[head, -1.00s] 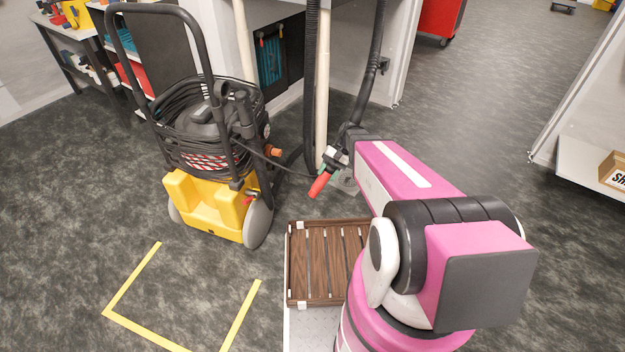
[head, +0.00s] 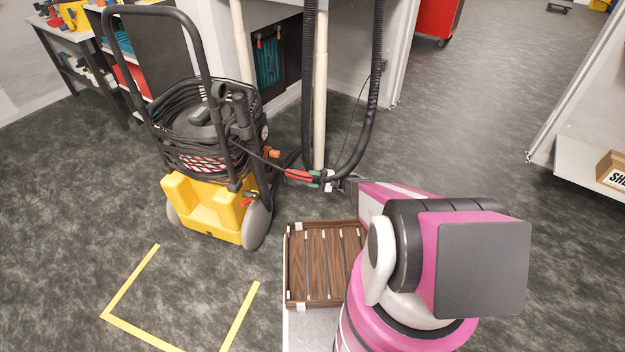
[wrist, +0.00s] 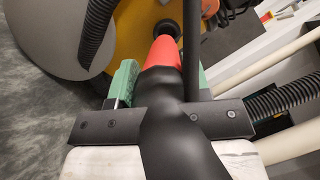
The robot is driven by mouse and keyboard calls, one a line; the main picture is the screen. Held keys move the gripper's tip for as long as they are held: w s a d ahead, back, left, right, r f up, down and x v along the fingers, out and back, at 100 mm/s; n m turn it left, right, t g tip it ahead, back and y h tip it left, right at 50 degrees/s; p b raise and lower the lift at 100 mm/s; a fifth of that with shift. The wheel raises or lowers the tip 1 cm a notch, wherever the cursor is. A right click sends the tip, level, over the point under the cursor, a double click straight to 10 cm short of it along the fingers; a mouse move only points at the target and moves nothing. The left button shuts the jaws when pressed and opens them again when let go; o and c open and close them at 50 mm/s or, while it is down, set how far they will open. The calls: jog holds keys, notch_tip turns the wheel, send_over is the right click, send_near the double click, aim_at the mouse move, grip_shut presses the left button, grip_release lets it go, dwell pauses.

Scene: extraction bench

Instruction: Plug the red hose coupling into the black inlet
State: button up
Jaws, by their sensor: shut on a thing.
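The red hose coupling (head: 299,175) is on the end of a black hose and points left towards the yellow machine. My gripper (head: 324,178) is shut on it, with a green pad on each side in the wrist view. In the wrist view the coupling's red tip (wrist: 165,52) shows ahead of the jaws. A round black opening, which looks like the black inlet (wrist: 166,27), lies just beyond the tip on the machine's yellow body. I cannot tell whether the tip touches it. In the head view I cannot make the inlet out clearly.
The yellow machine (head: 205,208) stands left of my gripper, with a black handle and coiled cable. An orange fitting (head: 273,153) sticks out of its side. A ribbed black hose (head: 366,135) loops down beside a pale pipe (head: 320,100). Open floor lies to the right.

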aim_at(292, 173)
jog(key=shift+s+a+r+t, duration=0.15)
jog(key=shift+t, duration=0.15)
jog(key=shift+w+a, duration=0.35)
jog(key=shift+a, duration=0.55)
jog(key=shift+w+a, duration=0.4)
jog(key=shift+a, duration=0.45)
jog(key=shift+w+a, duration=0.35)
jog(key=shift+a, duration=0.55)
jog(key=shift+w+a, duration=0.25)
jog(key=shift+a, duration=0.35)
jog(key=shift+w+a, duration=0.3)
jog(key=shift+a, duration=0.35)
jog(key=shift+w+a, duration=0.25)
jog(key=shift+a, duration=0.35)
jog(key=o, duration=1.3)
jog(key=shift+c, duration=0.2)
jog(key=shift+d, duration=0.1)
jog(key=v, duration=1)
jog(key=shift+d, duration=0.3)
jog(key=shift+s, duration=0.1)
